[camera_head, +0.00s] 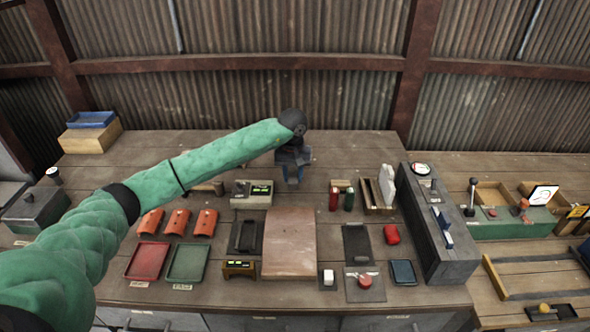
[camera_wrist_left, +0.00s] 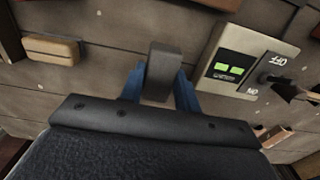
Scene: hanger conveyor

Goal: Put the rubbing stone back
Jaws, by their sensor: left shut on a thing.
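My left gripper (camera_head: 292,172) is over the back middle of the workbench, with its arm reaching in from the left. In the left wrist view, its blue fingers (camera_wrist_left: 160,88) are shut on a dark grey block, which looks like the rubbing stone (camera_wrist_left: 161,68). The stone sticks out beyond the fingertips. In the head view the stone is hard to make out against the dark gripper. My right gripper is in neither view.
A control box with green displays (camera_head: 252,194) stands just left of the gripper. A pale brown board (camera_head: 289,243) lies in front, between dark flat pads (camera_head: 357,245) and (camera_head: 246,237). Red and green cylinders (camera_head: 334,199) and a wooden box (camera_head: 376,206) stand to the right.

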